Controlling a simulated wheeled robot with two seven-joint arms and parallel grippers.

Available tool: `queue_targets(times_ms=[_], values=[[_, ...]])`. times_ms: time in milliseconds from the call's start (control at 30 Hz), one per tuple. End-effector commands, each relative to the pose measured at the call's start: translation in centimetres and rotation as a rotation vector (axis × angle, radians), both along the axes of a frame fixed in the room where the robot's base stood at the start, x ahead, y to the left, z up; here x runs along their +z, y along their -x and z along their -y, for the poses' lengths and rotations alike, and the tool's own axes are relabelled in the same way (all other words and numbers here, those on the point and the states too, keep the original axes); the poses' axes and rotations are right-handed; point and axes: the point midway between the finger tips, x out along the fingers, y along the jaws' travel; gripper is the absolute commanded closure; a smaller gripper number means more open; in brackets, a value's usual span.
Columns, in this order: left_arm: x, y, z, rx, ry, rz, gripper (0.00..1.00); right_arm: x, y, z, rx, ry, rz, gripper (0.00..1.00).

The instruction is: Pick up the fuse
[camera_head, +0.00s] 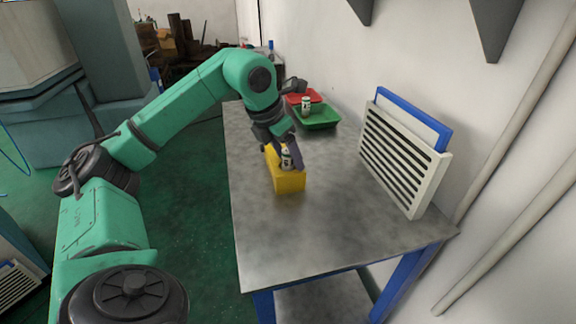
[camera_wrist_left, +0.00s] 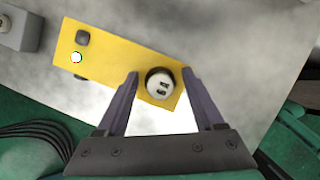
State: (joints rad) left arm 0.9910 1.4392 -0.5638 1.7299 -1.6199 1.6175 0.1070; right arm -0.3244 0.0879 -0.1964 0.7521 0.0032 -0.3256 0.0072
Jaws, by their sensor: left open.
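A fuse (camera_head: 286,157), a small white cylinder with dark marks, sits upright at the near end of the yellow block (camera_head: 289,183) on the table. In the left wrist view the fuse's round white top (camera_wrist_left: 159,85) has two dark slots and sits in a dark ring on the yellow block (camera_wrist_left: 110,47). My left gripper (camera_wrist_left: 163,75) is open, with one finger on each side of the fuse. I cannot tell whether the fingers touch it. In the head view the gripper (camera_head: 287,158) partly hides the fuse and block. My right gripper is not in view.
A green tray (camera_head: 318,122) and a red tray (camera_head: 301,98) stand at the back of the metal table (camera_head: 305,235). A similar white cylinder (camera_head: 306,103) stands at the green tray. A slatted white panel (camera_head: 398,158) stands at the right. The front is clear.

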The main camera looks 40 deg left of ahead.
Motion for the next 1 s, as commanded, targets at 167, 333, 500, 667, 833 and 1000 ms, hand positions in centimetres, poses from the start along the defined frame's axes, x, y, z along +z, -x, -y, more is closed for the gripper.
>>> queue_targets(times_ms=[167,333,500,667,833,1000], values=[[0.1,0.0,0.0,0.000,0.000,0.000,0.50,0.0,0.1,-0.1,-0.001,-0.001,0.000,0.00],[0.1,0.0,0.0,0.000,0.000,0.000,1.00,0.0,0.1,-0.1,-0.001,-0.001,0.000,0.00],[0.1,0.0,0.0,0.000,0.000,0.001,1.00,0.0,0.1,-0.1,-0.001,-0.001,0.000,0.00],[0.6,0.0,0.0,-0.001,0.000,0.002,1.00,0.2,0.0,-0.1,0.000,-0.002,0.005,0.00],[3.3,-0.1,0.1,-0.002,0.002,0.005,1.00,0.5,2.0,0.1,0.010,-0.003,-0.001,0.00],[9.0,-0.1,0.1,-0.003,0.003,0.009,1.00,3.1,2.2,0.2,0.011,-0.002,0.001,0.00]])
